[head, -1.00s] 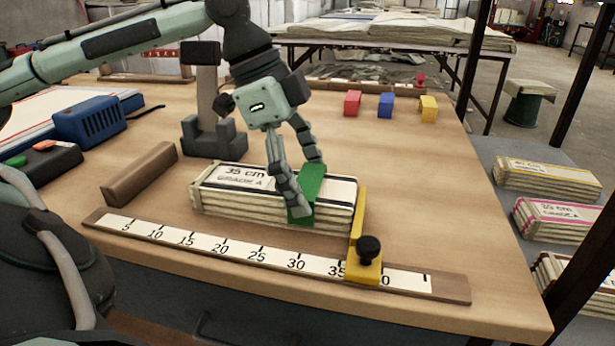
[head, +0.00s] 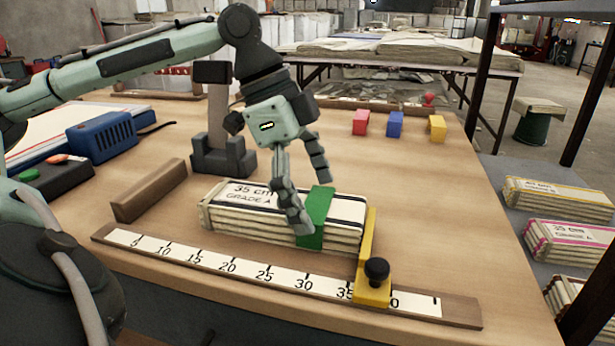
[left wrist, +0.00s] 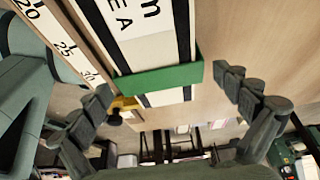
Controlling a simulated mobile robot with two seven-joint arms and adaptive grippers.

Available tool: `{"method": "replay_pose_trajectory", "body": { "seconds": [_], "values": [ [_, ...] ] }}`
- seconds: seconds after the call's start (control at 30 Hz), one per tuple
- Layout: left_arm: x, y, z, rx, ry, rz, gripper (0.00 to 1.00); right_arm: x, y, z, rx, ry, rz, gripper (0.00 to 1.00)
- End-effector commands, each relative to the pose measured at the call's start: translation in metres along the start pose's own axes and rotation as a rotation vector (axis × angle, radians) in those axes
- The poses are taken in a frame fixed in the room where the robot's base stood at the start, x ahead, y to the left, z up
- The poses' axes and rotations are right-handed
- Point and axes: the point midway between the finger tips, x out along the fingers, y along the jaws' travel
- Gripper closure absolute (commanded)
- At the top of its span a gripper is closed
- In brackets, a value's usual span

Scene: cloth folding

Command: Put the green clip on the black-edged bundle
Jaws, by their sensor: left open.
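The black-edged bundle (head: 240,214) of folded cloth lies on the table, labelled 35 cm, Grade A. The green clip (head: 316,217) sits across the bundle near its right end, over the top and down the near side. My left gripper (head: 308,205) is open above the bundle, its fingers on either side of the clip. In the left wrist view the clip (left wrist: 158,82) lies across the bundle (left wrist: 140,35), with gaps between it and the open fingers (left wrist: 165,90). My right gripper is in neither view.
A ruler board (head: 210,270) with a yellow stop (head: 372,285) runs along the front. Red (head: 360,122), blue (head: 395,124) and yellow (head: 437,128) clips stand at the back. A brown block (head: 150,192) and a dark stand (head: 222,158) are to the left. Other bundles (head: 560,200) lie on the right shelf.

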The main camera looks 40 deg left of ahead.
Motion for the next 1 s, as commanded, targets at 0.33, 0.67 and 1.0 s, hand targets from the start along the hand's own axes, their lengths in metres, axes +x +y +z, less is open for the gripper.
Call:
{"method": "replay_pose_trajectory", "body": {
  "seconds": [0.33, 0.67, 1.0],
  "values": [
    [-0.068, -0.001, -0.001, 0.002, 0.005, -0.004, 0.00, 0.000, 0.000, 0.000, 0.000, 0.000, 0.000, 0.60],
    [-0.109, 0.001, -0.002, 0.006, 0.004, 0.002, 0.00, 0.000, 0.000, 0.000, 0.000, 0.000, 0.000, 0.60],
    [-0.117, 0.000, 0.000, 0.001, -0.001, -0.001, 0.00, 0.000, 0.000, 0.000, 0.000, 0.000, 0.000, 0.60]
  ]
}}
